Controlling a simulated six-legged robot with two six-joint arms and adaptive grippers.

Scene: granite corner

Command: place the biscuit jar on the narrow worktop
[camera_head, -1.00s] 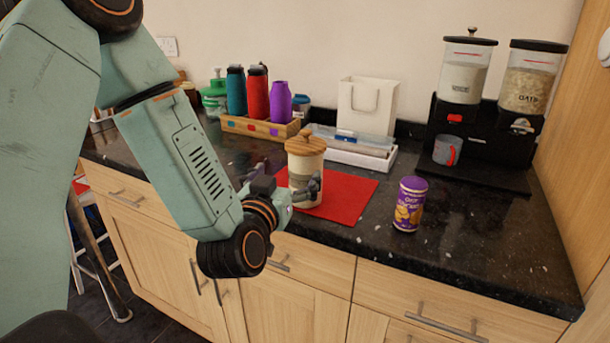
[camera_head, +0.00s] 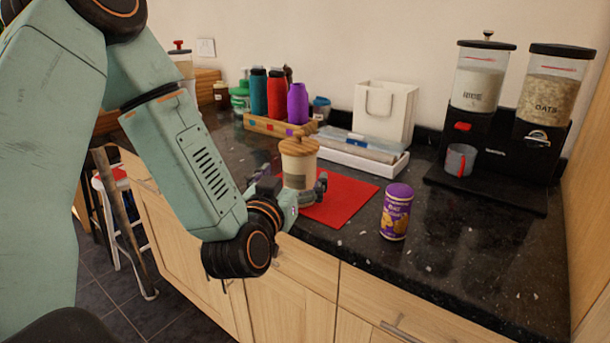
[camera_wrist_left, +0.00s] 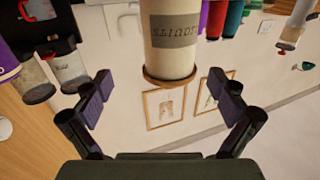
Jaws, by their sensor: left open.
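The biscuit jar (camera_head: 299,172) is a cream cylinder with a grey label and a round wooden lid. It stands upright at the left part of a red mat (camera_head: 345,200) on the dark granite worktop (camera_head: 460,245); its lower part is hidden by my gripper. My left gripper (camera_head: 295,188) is at the jar, with a finger showing on either side. In the left wrist view, which is upside down, the jar (camera_wrist_left: 173,40) shows centrally beyond the spread fingers of my gripper (camera_wrist_left: 160,88). Which surface is the narrow worktop, I cannot tell.
A purple biscuit can (camera_head: 396,212) stands right of the mat. Behind are a wooden bottle crate (camera_head: 262,125), a white tray (camera_head: 360,158), a white bag (camera_head: 384,112) and a black dispenser stand (camera_head: 500,165). A stool (camera_head: 120,220) stands at the left. Granite right of the can is clear.

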